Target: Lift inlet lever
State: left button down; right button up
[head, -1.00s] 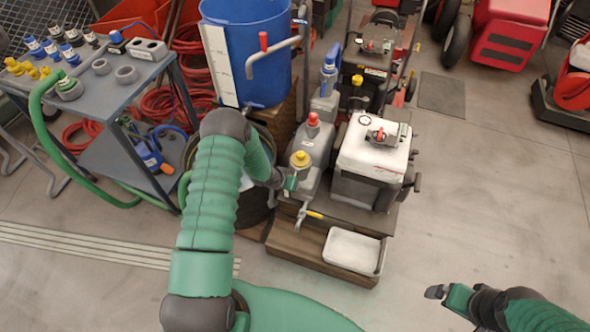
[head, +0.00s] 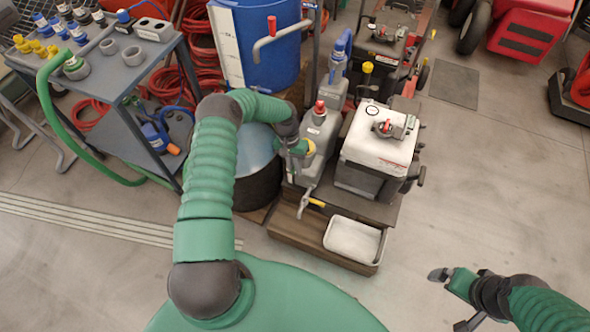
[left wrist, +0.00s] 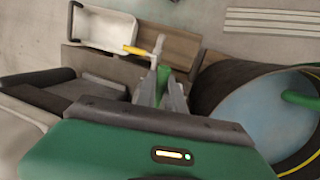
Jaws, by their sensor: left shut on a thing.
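Most of the lever is hidden by the hand. A separate yellow-handled valve (head: 317,203) sits low at the tank's front; it also shows beyond the fingers in the left wrist view (left wrist: 134,50). My right gripper (head: 440,275) is away at lower right; its opening is unclear.
A white-topped unit (head: 380,137) stands right of the tank, with a white tray (head: 352,241) in front. A dark drum with a pale blue top (head: 256,152) is close on the left. A blue barrel (head: 270,50) stands behind.

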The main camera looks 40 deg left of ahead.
pick_arm(q)
jog(key=shift+w+a+r, duration=0.1)
jog(key=shift+w, duration=0.1)
jog(key=c, duration=1.8)
grip_release()
jog(key=o, duration=0.4)
jog(key=shift+c, duration=0.2)
jog(key=p+v, duration=0.3)
jog(key=v, duration=1.3)
jog(key=shift+r, duration=0.25)
jog(key=shift+w+a, duration=0.1)
